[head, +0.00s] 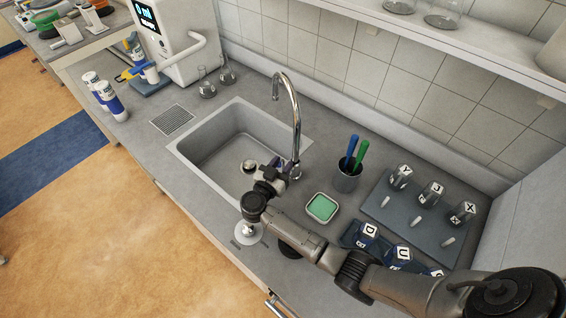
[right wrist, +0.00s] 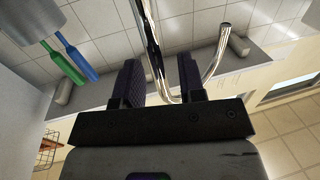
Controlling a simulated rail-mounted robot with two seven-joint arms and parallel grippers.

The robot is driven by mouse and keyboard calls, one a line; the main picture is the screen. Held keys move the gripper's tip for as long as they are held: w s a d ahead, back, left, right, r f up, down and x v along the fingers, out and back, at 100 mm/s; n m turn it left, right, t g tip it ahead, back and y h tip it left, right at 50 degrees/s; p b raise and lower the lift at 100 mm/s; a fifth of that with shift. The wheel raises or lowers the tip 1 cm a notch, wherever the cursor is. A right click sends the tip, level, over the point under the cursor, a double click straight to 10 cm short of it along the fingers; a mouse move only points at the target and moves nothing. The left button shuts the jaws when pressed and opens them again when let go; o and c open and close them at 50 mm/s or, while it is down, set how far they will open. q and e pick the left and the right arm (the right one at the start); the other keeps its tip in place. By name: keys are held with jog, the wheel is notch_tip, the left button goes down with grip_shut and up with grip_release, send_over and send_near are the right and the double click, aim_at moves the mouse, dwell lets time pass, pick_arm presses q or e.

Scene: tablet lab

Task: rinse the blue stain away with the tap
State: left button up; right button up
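The chrome tap (head: 296,112) stands at the right rim of the grey sink (head: 186,152), its spout arching over the basin. My right gripper (head: 277,168) is by the lower part of the tap. In the right wrist view my right gripper (right wrist: 160,72) has its two dark fingers apart. The chrome tap (right wrist: 218,58) shows between and beyond them; I cannot tell whether they touch it. I see no blue stain in the visible part of the sink; my arm hides some of its near right side. My left gripper is not in view.
Lettered bottles (head: 432,192) fill the right counter. Glass flasks (head: 207,85) stand behind the sink. A white round object (head: 248,233) is at the front.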

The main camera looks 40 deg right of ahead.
jog(key=shift+w+d, duration=0.2)
jog(key=shift+d, duration=0.2)
grip_shut()
dwell(0.4)
